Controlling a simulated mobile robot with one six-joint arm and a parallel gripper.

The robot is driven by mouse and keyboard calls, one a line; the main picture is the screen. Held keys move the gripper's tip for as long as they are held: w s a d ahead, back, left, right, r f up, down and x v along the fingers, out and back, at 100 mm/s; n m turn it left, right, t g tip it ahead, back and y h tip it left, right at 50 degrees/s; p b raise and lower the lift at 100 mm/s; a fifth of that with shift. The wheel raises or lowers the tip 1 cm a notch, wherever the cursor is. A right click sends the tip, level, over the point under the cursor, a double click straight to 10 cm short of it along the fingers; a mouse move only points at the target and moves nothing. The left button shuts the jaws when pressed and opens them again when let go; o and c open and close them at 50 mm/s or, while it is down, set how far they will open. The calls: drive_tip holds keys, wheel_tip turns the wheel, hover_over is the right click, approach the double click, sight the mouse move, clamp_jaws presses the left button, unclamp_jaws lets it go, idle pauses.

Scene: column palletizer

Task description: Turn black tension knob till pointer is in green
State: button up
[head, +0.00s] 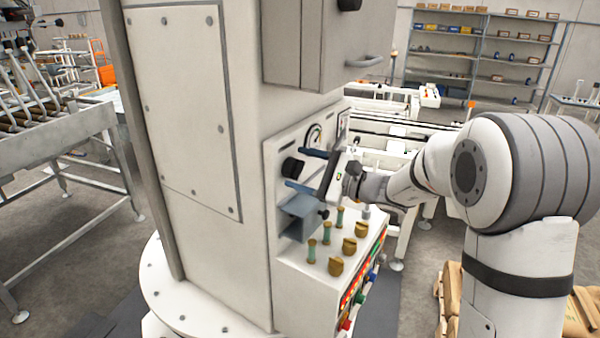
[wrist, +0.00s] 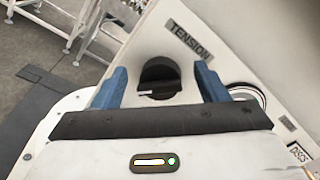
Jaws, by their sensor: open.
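The black tension knob (wrist: 159,78) sits on the white panel below the "TENSION" label (wrist: 190,42) in the wrist view. A white line on the knob points left in that picture. My gripper (wrist: 160,80) is open, with one blue finger on each side of the knob and a visible gap to it. In the head view the knob (head: 293,167) shows at the panel's left, and my gripper (head: 297,170) faces it from the right. A round gauge (head: 314,137) with a green part is above the knob. In the wrist view my gripper hides most of the gauge (wrist: 250,97).
Below the panel, a ledge carries several brass knobs (head: 336,266) and green-bodied fittings (head: 312,250). Coloured buttons (head: 352,292) line its front. A cabinet with a handle (head: 363,61) overhangs the panel. A conveyor (head: 60,130) stands at the left.

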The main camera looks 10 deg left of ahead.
drive_tip(key=s+d+r+b, duration=0.1)
drive_tip(key=s+d+b, duration=0.1)
drive_tip(key=d, duration=0.5)
drive_tip(key=shift+s+d+r, duration=0.2)
drive_tip(key=shift+s+d, duration=0.15)
drive_tip(key=shift+d, duration=0.05)
drive_tip(key=w+a+m, duration=0.1)
drive_tip(key=a+m, duration=0.1)
drive_tip(key=w+a+m, duration=0.1)
drive_tip(key=a+m, duration=0.1)
drive_tip(key=a, duration=0.1)
drive_tip(key=w+a+m+p, duration=0.1)
drive_tip(key=a+m, duration=0.1)
drive_tip(key=a, duration=0.1)
drive_tip(key=shift+f+t, duration=0.4)
drive_tip(key=shift+d, duration=0.1)
drive_tip(key=shift+c, duration=0.2)
